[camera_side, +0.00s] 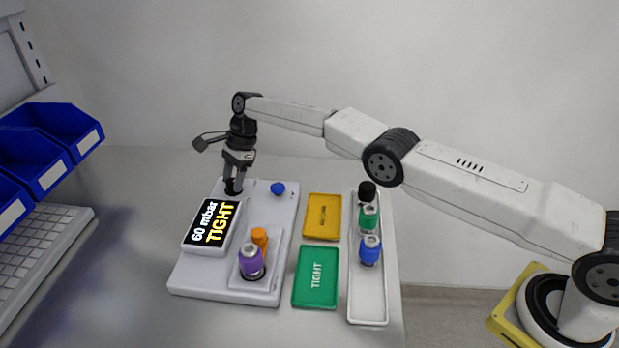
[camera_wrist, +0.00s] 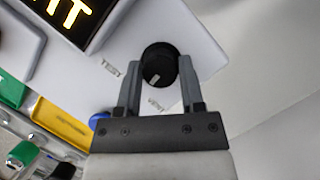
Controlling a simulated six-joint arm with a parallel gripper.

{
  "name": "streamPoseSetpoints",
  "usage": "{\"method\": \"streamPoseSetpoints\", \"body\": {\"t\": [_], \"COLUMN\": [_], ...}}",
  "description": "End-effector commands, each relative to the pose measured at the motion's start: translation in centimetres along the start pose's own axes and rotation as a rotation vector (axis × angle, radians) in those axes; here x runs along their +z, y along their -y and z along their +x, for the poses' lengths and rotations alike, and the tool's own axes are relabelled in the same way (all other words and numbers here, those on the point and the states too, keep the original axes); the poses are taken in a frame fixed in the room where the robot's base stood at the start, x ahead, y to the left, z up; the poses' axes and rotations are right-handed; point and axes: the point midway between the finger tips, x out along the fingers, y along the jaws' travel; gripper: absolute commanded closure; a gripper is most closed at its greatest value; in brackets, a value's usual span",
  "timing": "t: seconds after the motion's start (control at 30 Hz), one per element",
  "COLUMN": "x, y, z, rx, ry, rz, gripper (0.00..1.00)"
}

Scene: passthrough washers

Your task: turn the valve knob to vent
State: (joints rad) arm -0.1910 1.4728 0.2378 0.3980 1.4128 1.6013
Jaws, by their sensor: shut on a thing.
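The black valve knob (camera_wrist: 158,62) stands on the light grey panel (camera_wrist: 183,28), between the two fingers of my gripper (camera_wrist: 160,84) in the wrist view. The fingers are shut on its sides. A small white mark on the knob faces down and slightly left in that view, roughly toward the VENT label (camera_wrist: 157,105); the TEST label (camera_wrist: 111,68) is to the left. In the side view, my gripper (camera_side: 234,178) points down over the knob (camera_side: 234,187) at the panel's back left. The display (camera_side: 212,223) reads "60 mbar TIGHT".
A blue button (camera_side: 278,188) is right of the knob. A purple part (camera_side: 251,262) and an orange part (camera_side: 260,237) stand nearer the front. Yellow (camera_side: 323,217) and green (camera_side: 316,277) trays and a white rack (camera_side: 369,300) with capped parts lie right. Blue bins (camera_side: 50,165) are left.

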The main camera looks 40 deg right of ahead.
Motion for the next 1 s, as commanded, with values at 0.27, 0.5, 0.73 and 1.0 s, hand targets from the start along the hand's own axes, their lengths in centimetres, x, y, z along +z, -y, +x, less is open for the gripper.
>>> {"method": "streamPoseSetpoints", "body": {"t": [0.27,0.5,0.73,1.0], "x": [0.04,0.02,0.00,-0.01], "y": [0.08,-0.01,-0.06,-0.10], "z": [-0.11,-0.15,-0.15,-0.11], "rx": [-0.003,0.001,0.004,0.007], "ry": [0.000,-0.001,-0.002,-0.002], "rz": [-0.033,-0.039,-0.039,-0.038], "gripper": [1.00,1.00,1.00,0.15]}}
